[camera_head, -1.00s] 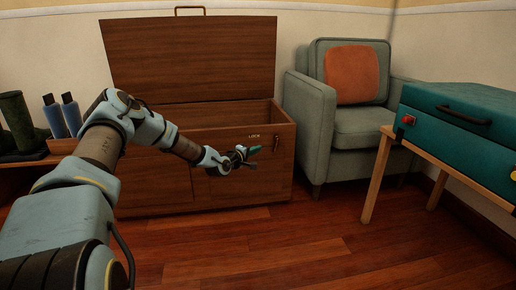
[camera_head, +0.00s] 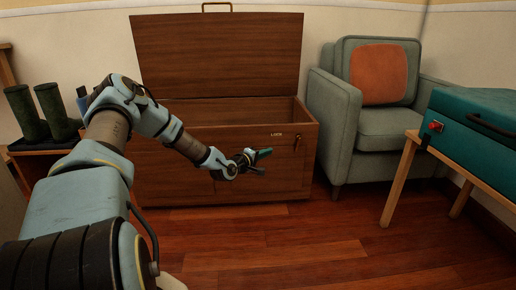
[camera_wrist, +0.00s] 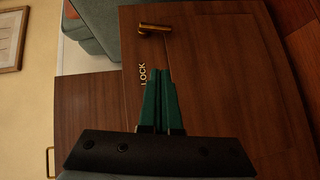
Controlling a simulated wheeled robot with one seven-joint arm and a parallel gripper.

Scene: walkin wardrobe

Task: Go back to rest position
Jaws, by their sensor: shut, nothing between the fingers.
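My gripper (camera_head: 264,154) is in front of the wooden chest, with my arm stretched forward from the lower left. In the wrist view its two green fingers (camera_wrist: 161,88) lie together with nothing between them. The chest (camera_head: 255,182) stands against the wall with its lid (camera_head: 220,55) raised. A "LOCK" label (camera_wrist: 143,75) and a brass latch (camera_wrist: 155,28) on the chest front show beyond the fingertips. I cannot tell from the views how far the fingertips are from the chest front.
A grey-green armchair (camera_head: 387,130) with an orange cushion (camera_head: 380,73) stands right of the chest. A teal case (camera_head: 480,138) lies on a wooden table (camera_head: 400,180) at the right. Dark boots (camera_head: 52,110) stand on a low shelf at left. Wooden floor (camera_head: 330,245) is clear in front.

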